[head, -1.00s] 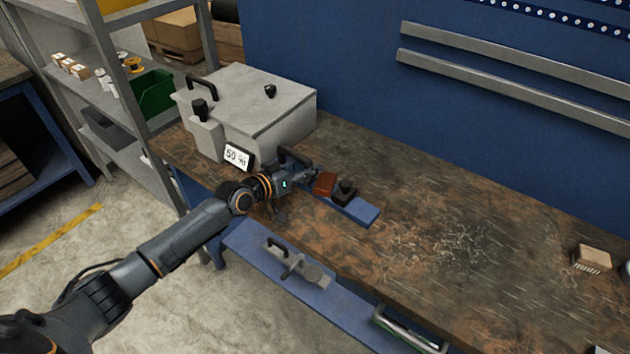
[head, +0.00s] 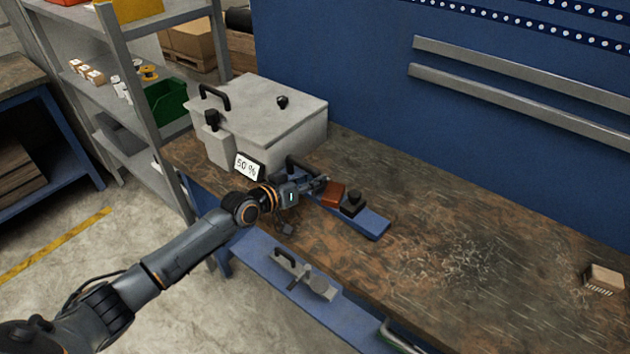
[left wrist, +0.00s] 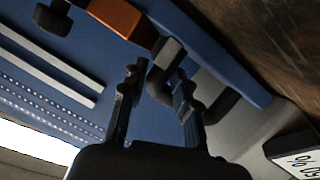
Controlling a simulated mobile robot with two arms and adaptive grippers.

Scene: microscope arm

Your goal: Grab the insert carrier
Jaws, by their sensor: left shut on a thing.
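The insert carrier is a blue bar (head: 374,226) with a brown-orange block (head: 332,194), a black knob (head: 352,203) and a black handle (head: 303,166). It lies on the workbench (head: 470,255) in front of the grey box. In the left wrist view the bar (left wrist: 215,55), block (left wrist: 118,17) and handle (left wrist: 218,107) show close up. My left gripper (head: 318,184) is at the handle end, beside the block. The fingers partly hide the handle. My right gripper is not in view.
A grey lidded box (head: 270,108) with a "50 %" display (head: 247,167) stands just behind the gripper. A blue lower ledge (head: 335,300) holds a grey part with a black handle (head: 285,257). The middle of the bench is clear.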

